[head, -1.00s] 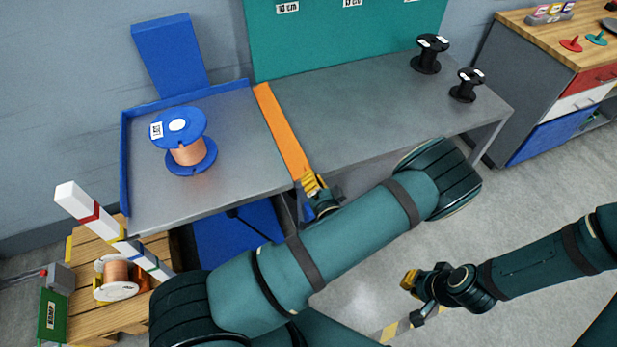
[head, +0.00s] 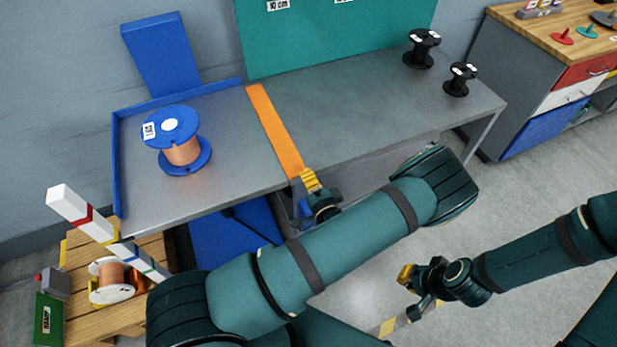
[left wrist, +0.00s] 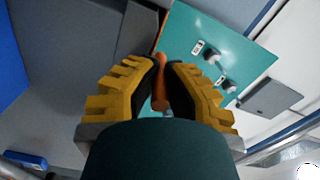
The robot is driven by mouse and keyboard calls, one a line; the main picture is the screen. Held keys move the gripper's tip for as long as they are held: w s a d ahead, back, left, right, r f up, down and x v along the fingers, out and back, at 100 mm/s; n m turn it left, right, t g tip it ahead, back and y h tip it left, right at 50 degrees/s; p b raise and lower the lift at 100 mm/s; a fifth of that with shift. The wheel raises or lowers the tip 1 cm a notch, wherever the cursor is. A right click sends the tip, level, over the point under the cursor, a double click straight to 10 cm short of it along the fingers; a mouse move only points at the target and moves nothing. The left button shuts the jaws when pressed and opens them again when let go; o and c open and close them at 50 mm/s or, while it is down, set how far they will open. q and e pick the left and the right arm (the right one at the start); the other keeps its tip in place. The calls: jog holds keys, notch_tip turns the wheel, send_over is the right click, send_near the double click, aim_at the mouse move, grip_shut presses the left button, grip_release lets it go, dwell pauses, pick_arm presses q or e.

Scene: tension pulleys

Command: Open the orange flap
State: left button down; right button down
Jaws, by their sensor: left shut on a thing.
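The orange flap (head: 275,130) is a long narrow strip across the grey metal table, between the left tray part and the right part. My left gripper (head: 309,180) is at the flap's near end, at the table's front edge. In the left wrist view its yellow-and-black fingers (left wrist: 162,85) are shut on an orange piece (left wrist: 160,68), the flap's end; the contact is partly hidden by the fingers. My right gripper (head: 408,277) hangs over the floor at the right, away from the table, and its opening is unclear.
A blue spool with copper wire (head: 180,150) stands on the left tray part. Two black spools (head: 422,50) stand at the table's far right. A wooden pallet (head: 75,322) with a white spool (head: 112,280) and a striped bar (head: 85,215) is at lower left.

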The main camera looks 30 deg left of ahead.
pick_arm(q)
jog(key=c, duration=1)
grip_release()
jog(key=v, duration=1.2)
jog(key=shift+a, duration=0.1)
